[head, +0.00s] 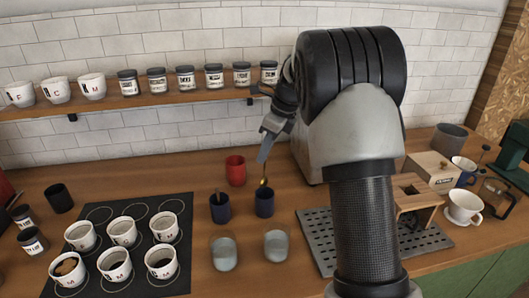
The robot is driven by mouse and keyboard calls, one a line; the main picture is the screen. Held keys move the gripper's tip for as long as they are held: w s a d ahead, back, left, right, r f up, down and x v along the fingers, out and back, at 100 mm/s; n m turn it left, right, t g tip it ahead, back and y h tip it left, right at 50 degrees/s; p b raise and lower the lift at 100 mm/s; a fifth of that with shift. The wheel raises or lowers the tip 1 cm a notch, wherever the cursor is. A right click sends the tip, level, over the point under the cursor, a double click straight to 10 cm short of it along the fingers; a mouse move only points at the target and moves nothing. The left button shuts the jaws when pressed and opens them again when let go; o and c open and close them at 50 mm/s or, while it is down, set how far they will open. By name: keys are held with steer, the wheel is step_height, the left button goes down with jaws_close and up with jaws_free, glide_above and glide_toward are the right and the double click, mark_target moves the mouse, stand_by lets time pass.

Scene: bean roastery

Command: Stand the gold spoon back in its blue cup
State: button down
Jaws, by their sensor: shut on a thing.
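My gripper (263,157) is shut on the gold spoon (264,182) and points downward. The spoon hangs below the fingertips, roughly upright. Its lower end shows at the mouth of the right-hand dark blue cup (264,205). I cannot tell whether the tip is inside the cup or just above or behind its rim. A second dark blue cup (220,210) stands to the left with a dark reddish stick or handle (217,196) in it. The upper part of the gold spoon is hidden by the fingers.
A red cup (236,170) stands behind the blue cups. Two clear glasses (224,255) stand in front. A black mat (98,213) with several white cups lies left. A grey slotted tray (316,240) and a wooden stand (420,201) are right. A shelf (104,103) runs behind.

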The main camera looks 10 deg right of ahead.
mark_target(265, 177)
steer(key=shift+f+b, duration=0.95)
steer(key=shift+f, duration=2.55)
steer(key=c, duration=1.8)
jaws_free()
steer(key=shift+r, duration=0.1)
steer(key=p+v, duration=0.2)
steer(key=v, duration=1.5)
steer(key=shift+r, duration=0.15)
